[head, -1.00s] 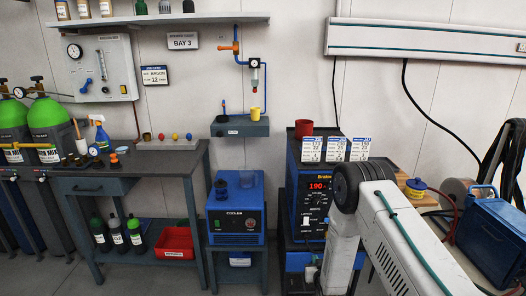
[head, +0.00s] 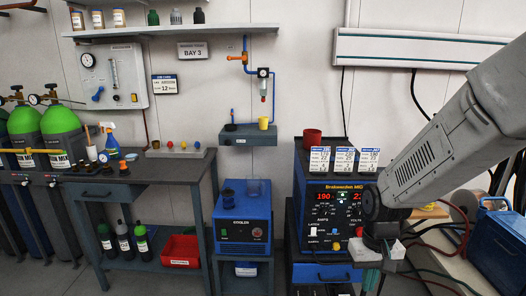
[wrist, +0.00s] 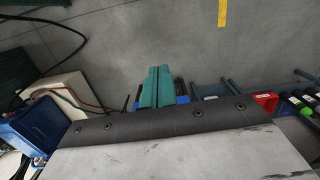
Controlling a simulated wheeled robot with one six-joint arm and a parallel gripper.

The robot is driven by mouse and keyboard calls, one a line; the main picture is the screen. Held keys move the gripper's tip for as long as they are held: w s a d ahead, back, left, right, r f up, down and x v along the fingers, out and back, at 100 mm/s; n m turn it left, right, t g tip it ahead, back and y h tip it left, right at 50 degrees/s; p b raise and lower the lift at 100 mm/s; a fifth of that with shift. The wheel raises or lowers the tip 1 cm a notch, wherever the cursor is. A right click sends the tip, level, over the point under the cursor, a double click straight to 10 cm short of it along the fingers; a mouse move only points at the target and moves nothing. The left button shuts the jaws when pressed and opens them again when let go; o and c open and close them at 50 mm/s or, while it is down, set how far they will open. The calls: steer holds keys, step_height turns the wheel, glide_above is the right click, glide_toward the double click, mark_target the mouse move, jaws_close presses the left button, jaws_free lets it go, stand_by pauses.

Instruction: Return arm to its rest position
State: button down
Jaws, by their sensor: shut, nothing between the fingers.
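My arm (head: 455,140) reaches in from the upper right of the head view and slopes down to my gripper (head: 371,281) near the bottom edge. The gripper hangs in the air in front of the lower right part of the blue welding machine. Its teal fingers point down and show in the middle of the wrist view (wrist: 157,88). They are together, with nothing between them. Part of the fingers is cut off at the bottom of the head view.
The blue welding machine (head: 335,212) has a red cup (head: 312,136) and cards on top. A blue cooler (head: 242,225) stands left of it, then a workbench (head: 135,178) and green cylinders (head: 62,130). A blue toolbox (head: 497,240) stands at right. Open floor (wrist: 130,35) shows in the wrist view.

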steer(key=s+d+r+t, duration=0.2)
steer(key=s+r, duration=1.5)
steer(key=s, duration=0.2)
steer(key=shift+s+r, duration=0.15)
steer(key=shift+r, duration=0.25)
